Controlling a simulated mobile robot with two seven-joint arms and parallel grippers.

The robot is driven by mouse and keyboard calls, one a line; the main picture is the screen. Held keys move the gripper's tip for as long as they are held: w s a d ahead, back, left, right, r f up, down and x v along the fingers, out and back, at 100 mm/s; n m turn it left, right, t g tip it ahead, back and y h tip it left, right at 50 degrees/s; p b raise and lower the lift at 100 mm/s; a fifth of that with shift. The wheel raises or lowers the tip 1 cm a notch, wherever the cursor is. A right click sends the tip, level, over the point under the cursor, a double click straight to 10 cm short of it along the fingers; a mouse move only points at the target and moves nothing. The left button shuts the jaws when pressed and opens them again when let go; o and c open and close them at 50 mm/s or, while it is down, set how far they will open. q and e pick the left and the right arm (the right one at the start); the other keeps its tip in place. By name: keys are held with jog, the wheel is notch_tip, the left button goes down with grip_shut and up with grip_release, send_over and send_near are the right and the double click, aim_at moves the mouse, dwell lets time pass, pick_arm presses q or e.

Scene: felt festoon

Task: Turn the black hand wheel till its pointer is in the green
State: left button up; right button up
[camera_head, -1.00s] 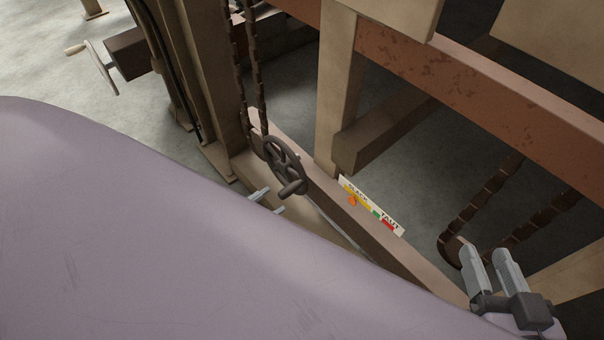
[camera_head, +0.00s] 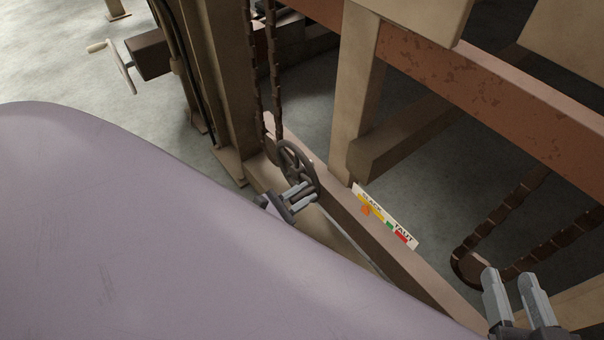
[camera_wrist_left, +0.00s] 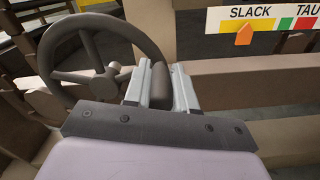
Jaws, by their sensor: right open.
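The black hand wheel (camera_head: 297,166) stands upright on the beam, and it fills the left of the left wrist view (camera_wrist_left: 92,58). The scale plate (camera_head: 385,216) reads SLACK to TAUT, with yellow, green and red bands. Its orange pointer (camera_head: 366,210) is at the yellow SLACK part, left of the green, also in the left wrist view (camera_wrist_left: 244,34). My right gripper (camera_head: 516,292) is open and empty at lower right.
A chain (camera_head: 264,75) hangs down to the hand wheel, beside a post (camera_head: 217,80). Another chain (camera_head: 503,212) is near my right gripper. A rust-red beam (camera_head: 490,90) crosses above.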

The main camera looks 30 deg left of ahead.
pick_arm(q)
grip_shut()
jog(key=shift+f, duration=0.1)
jog(key=shift+f+m, duration=1.3)
jog(key=shift+m, duration=0.5)
jog(key=shift+f+m, duration=1.25)
jog(key=shift+m, duration=0.55)
jog(key=o, duration=0.8)
grip_release()
